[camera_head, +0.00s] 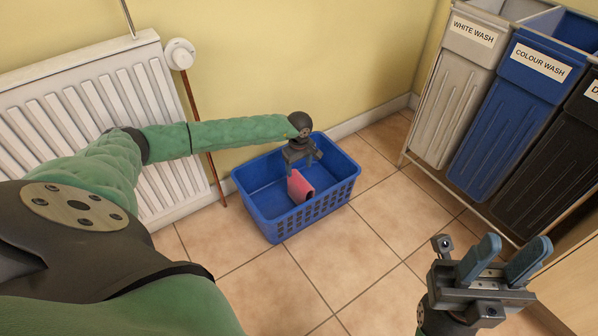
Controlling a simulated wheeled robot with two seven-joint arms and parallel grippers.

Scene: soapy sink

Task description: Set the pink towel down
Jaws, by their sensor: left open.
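The pink towel (300,186), rolled up, is inside the blue basket (310,216) on the tiled floor, near the basket's front wall.
A white radiator (90,110) stands against the yellow wall at the left, with a copper pipe (199,130) beside it. Labelled white wash (458,90), blue colour wash (515,115) and dark bins (545,150) stand at the right. Floor tiles (392,213) right of the basket are clear.

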